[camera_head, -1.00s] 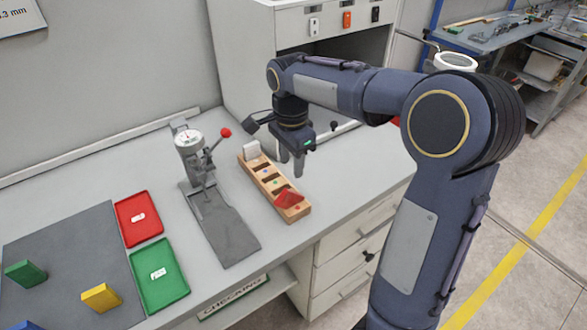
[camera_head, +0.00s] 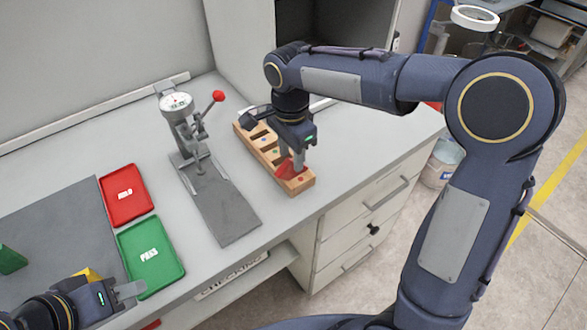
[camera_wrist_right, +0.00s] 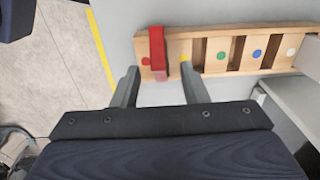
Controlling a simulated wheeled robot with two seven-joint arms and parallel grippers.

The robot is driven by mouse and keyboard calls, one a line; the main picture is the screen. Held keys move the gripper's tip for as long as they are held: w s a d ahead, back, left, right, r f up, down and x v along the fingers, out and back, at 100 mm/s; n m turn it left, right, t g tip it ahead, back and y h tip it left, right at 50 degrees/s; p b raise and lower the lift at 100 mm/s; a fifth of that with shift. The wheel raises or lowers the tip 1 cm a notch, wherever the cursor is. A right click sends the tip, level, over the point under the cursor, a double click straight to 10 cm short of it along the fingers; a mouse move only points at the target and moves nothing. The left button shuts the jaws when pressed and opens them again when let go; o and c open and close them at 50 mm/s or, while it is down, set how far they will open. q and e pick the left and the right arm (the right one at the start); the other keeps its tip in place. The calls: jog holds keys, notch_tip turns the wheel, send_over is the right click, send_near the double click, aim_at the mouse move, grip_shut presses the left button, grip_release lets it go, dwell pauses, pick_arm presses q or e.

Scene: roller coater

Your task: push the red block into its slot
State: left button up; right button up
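The red block (camera_head: 284,169) sits tilted at the near end of the wooden rack (camera_head: 296,187). In the right wrist view the red block (camera_wrist_right: 157,50) lies across the rack (camera_wrist_right: 182,44) beside a red dot. How deep it sits in the slot cannot be told. My right gripper (camera_head: 292,168) is over that end of the rack. In the right wrist view my right gripper (camera_wrist_right: 162,88) has its fingers apart, with the red block beyond and between the tips; contact is unclear. My left gripper (camera_head: 132,291) is at the lower left, near a mostly hidden yellow block (camera_head: 88,274).
A dial gauge stand (camera_head: 188,130) with a red-knobbed lever stands left of the rack. A red HOLD tray (camera_head: 126,207) and a green PASS tray (camera_head: 150,270) lie further left. A green block (camera_head: 12,260) is on the grey mat (camera_head: 50,225). Clear table lies right of the rack.

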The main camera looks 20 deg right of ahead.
aim_at(292, 171)
jog(key=shift+f, duration=1.4)
grip_shut()
jog(key=shift+r, duration=0.1)
